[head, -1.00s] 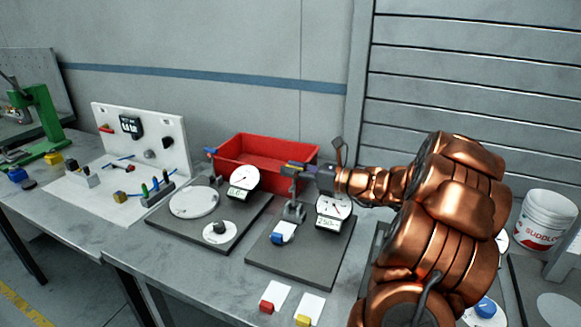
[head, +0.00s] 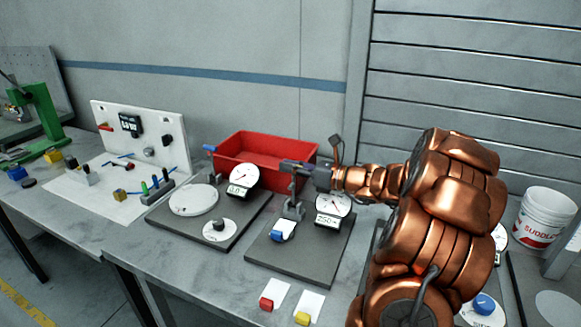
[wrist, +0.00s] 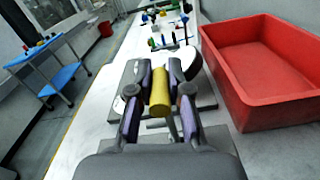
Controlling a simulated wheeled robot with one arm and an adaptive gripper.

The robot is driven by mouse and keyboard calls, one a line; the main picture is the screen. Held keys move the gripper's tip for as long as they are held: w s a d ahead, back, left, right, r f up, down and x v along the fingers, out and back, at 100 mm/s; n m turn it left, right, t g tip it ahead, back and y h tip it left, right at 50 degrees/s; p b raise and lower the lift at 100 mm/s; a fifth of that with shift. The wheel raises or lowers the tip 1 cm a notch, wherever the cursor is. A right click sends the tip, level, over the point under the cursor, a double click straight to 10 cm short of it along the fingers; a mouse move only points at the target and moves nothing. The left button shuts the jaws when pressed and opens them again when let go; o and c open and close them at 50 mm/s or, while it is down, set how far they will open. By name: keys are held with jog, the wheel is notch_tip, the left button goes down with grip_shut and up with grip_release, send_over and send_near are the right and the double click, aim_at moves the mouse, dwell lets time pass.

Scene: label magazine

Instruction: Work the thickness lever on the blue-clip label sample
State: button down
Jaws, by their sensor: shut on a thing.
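The label sample with the blue clip (head: 276,235) lies on the dark base plate of the right-hand dial gauge (head: 333,204), its white label under the gauge's stand (head: 293,208). A yellow cylindrical grip (wrist: 160,92), seemingly the lever's handle, shows in the wrist view between my fingers. My gripper (wrist: 159,100) is shut on it, one purple-padded finger on each side. In the head view my gripper (head: 290,167) reaches in from the right above the stand and hides the lever. The gauge's display is too small to read surely.
A red bin (head: 262,150) stands close behind the gauge; it is to the right in the wrist view (wrist: 262,118). A second gauge (head: 243,180) with a blue-tipped lever stands left. Red-clip (head: 266,303) and yellow-clip (head: 302,318) samples lie at the front.

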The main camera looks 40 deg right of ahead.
dwell(0.4)
jog(key=s+a+f+n+b, duration=0.1)
jog(key=a+f+n+b, duration=0.1)
jog(key=b, duration=0.4)
jog(key=s+a+f+n+b, duration=0.1)
jog(key=s+a+n+b, duration=0.1)
jog(key=a+n+b, duration=0.2)
jog(key=s+a+f+n+b, duration=0.2)
jog(key=a+n+b, duration=0.1)
jog(key=n+b, duration=0.2)
jog(key=shift+s+f+b, duration=0.1)
jog(key=shift+f+b, duration=0.2)
jog(key=shift+b, duration=1.05)
jog(key=c, duration=1.1)
grip_release()
jog(key=shift+s+d, duration=0.1)
